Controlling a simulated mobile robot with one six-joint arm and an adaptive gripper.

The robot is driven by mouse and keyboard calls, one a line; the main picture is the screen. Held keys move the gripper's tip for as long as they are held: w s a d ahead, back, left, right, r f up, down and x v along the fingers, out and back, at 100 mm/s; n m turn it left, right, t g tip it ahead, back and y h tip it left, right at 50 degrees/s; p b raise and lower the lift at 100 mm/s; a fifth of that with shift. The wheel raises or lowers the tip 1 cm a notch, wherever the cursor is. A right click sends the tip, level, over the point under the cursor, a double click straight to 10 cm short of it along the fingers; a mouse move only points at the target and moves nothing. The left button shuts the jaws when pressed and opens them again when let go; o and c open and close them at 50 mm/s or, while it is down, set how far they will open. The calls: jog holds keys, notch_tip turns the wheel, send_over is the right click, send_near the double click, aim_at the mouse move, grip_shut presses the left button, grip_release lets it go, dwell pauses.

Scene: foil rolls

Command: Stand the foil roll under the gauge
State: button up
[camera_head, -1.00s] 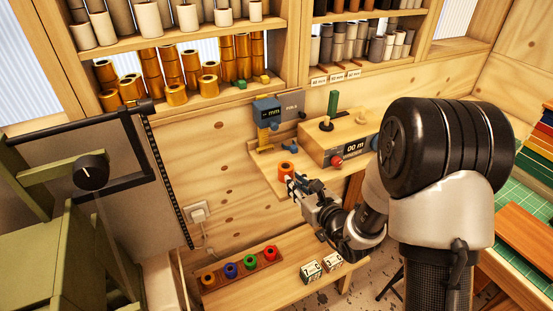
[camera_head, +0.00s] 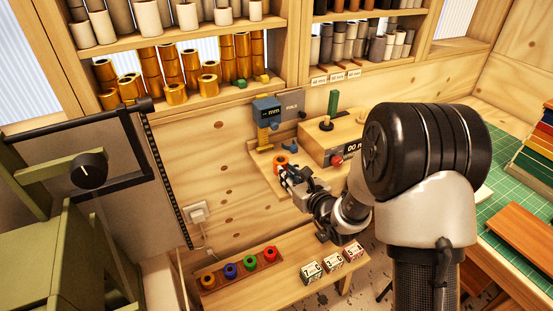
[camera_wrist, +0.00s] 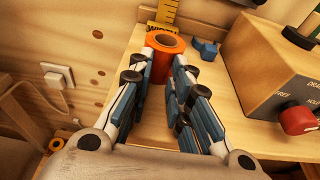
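An orange foil roll (camera_head: 281,160) is upright between the fingertips of my gripper (camera_head: 287,171), its hole facing up. The wrist view shows the roll (camera_wrist: 180,68) with one finger on each side of it, at the tips of my gripper (camera_wrist: 164,66). The gauge (camera_head: 267,108) has a blue head reading "-- mm" on a yellow post, just behind the roll. In the wrist view the yellow scale of the gauge (camera_wrist: 167,12) rises behind the roll, with a "WIDTH" label at its foot. Whether the roll's bottom touches the bench is hard to tell.
A small blue piece (camera_wrist: 206,49) lies right of the roll. A wooden box (camera_head: 331,136) with a red knob (camera_wrist: 298,120) stands to the right. Below are a rack (camera_head: 240,272) of coloured rolls and numbered blocks (camera_head: 333,262). Shelves of rolls are behind.

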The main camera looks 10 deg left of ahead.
aim_at(278, 160)
jog(key=shift+w+a+b, duration=0.25)
jog(key=shift+w+a, duration=0.4)
jog(key=shift+w, duration=0.35)
jog(key=shift+w+a+b, duration=0.2)
jog(key=shift+w+a, duration=0.5)
jog(key=shift+w, duration=0.3)
jog(key=shift+w+a+b, duration=0.25)
jog(key=shift+w+a, duration=0.4)
jog(key=shift+w, duration=0.35)
jog(key=shift+s+d+b, duration=0.25)
jog(key=shift+s+d, duration=0.4)
jog(key=shift+s, duration=0.3)
jog(key=shift+s+d+b, duration=0.25)
jog(key=shift+s+d, duration=0.35)
jog(key=shift+s, duration=0.35)
jog(key=shift+s+d+b, duration=0.25)
jog(key=shift+s+d, duration=0.4)
jog(key=shift+s, duration=0.3)
